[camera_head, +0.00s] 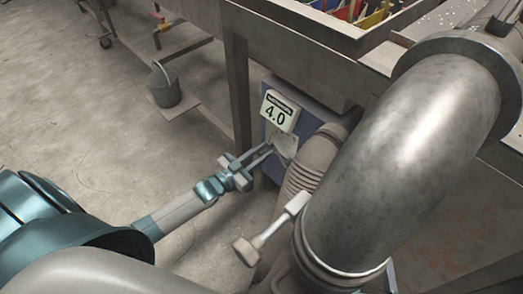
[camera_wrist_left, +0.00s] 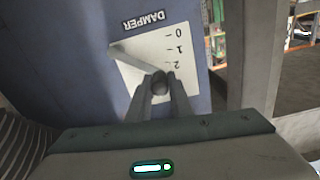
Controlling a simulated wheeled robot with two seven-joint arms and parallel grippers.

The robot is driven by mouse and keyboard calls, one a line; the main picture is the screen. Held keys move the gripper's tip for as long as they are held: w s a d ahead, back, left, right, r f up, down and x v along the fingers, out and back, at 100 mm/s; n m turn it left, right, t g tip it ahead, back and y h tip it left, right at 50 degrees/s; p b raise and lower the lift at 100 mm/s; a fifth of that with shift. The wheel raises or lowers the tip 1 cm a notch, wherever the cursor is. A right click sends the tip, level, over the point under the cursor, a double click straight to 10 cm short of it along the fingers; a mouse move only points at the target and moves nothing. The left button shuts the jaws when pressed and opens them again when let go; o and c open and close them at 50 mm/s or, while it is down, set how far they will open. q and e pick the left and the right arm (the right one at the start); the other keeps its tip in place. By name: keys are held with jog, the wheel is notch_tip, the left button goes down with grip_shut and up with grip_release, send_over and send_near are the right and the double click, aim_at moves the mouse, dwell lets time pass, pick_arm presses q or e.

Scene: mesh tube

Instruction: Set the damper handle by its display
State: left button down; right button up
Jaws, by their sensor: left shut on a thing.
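The display (camera_head: 275,112) is a white panel on a blue box and reads 4.0, with small dark lettering above that I cannot read. Below it, in the head view, is the pale damper plate (camera_head: 287,143), partly hidden by my gripper. In the left wrist view the white scale plate (camera_wrist_left: 181,44) appears upside down, marked DAMPER, with 0, 1 and 2 visible; the rest is hidden.
A large metal elbow pipe (camera_head: 405,150) fills the right side, with a ribbed hose (camera_head: 302,178) beside the box. A table leg (camera_head: 238,95) stands left of the box. The left floor is mostly open.

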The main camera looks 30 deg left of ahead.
jog(key=shift+f, duration=0.1)
pick_arm(q)
jog(key=c, duration=1.6)
grip_release()
jog(key=p+v, duration=0.2)
jog(key=v, duration=1.5)
jog(key=shift+s+a, duration=0.15)
jog(key=shift+s, duration=0.05)
pick_arm(e)
notch_tip(320, 180, down, 6)
jog(key=s+d+g+h, duration=0.1)
jog(key=d+g, duration=0.1)
jog(key=g, duration=0.2)
jog(key=shift+s+f, duration=0.15)
jog(key=shift+s, duration=0.25)
